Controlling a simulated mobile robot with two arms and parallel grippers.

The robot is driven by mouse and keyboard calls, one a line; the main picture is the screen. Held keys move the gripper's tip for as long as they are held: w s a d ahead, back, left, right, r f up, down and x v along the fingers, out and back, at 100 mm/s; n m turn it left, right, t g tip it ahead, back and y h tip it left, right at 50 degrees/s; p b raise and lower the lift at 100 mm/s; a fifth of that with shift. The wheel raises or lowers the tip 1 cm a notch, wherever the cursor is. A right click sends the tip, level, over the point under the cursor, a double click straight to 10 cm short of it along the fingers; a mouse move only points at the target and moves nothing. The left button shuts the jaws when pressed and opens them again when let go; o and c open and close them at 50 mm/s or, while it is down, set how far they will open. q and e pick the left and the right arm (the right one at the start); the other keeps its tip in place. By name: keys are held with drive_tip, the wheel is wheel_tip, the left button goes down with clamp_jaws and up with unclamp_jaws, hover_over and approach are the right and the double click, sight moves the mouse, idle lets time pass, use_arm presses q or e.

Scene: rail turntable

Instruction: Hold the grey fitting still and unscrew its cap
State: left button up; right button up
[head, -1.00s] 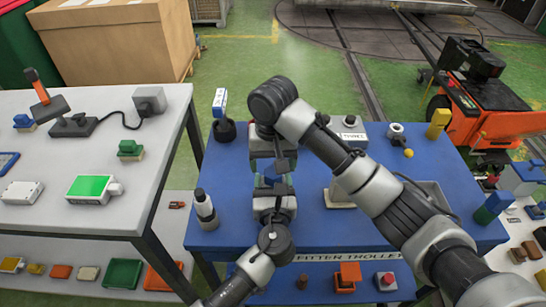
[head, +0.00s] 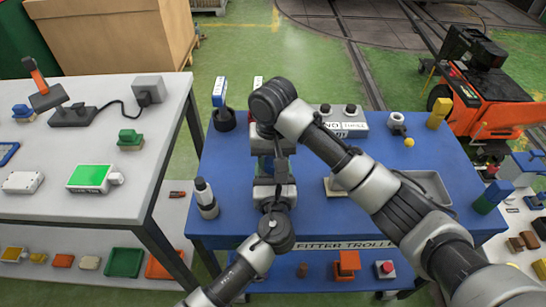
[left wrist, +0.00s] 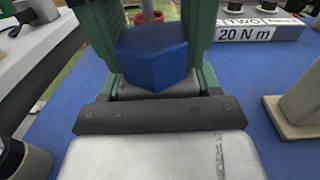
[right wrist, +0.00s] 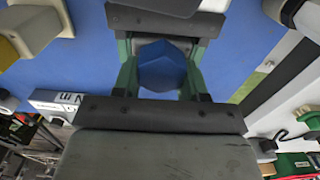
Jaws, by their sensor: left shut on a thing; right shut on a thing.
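A blue faceted piece (left wrist: 155,58) sits between the green fingers of my left gripper (head: 273,177) in the left wrist view. A blue faceted piece also shows between the green fingers of my right gripper (head: 267,158) in the right wrist view (right wrist: 162,72). The two grippers face each other closely above the blue trolley top, the right one beyond the left in the head view. Both are shut on the held assembly. I cannot make out a grey fitting body or the seam to its cap; the fingers hide most of it.
A white bench (head: 150,180) stands left.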

use_arm(q)
drive_tip(key=shift+r, duration=0.1)
use_arm(e)
drive_tip(key=shift+c, duration=1.3)
drive_tip(key=n, duration=0.6)
drive_tip(key=shift+s+a, duration=0.1)
drive_tip(key=shift+a, duration=0.15)
drive_tip(key=n, duration=0.3)
drive_tip(key=shift+a, duration=0.1)
drive_tip(key=shift+s+n, duration=0.15)
drive_tip(key=shift+n, duration=0.65)
drive_tip(key=shift+c, duration=0.8)
use_arm(q)
drive_tip(key=shift+w, duration=0.1)
use_arm(e)
drive_tip(key=shift+s+a+n, duration=0.1)
drive_tip(key=shift+n, duration=0.6)
use_arm(q)
drive_tip(key=shift+a, duration=0.1)
use_arm(e)
drive_tip(key=n, duration=0.2)
drive_tip(key=shift+s+n, duration=0.15)
drive_tip(key=shift+n, duration=0.25)
use_arm(q)
drive_tip(key=shift+a, duration=0.1)
use_arm(e)
drive_tip(key=n, duration=0.3)
drive_tip(key=shift+s+a+f, duration=0.1)
drive_tip(key=shift+s, duration=0.15)
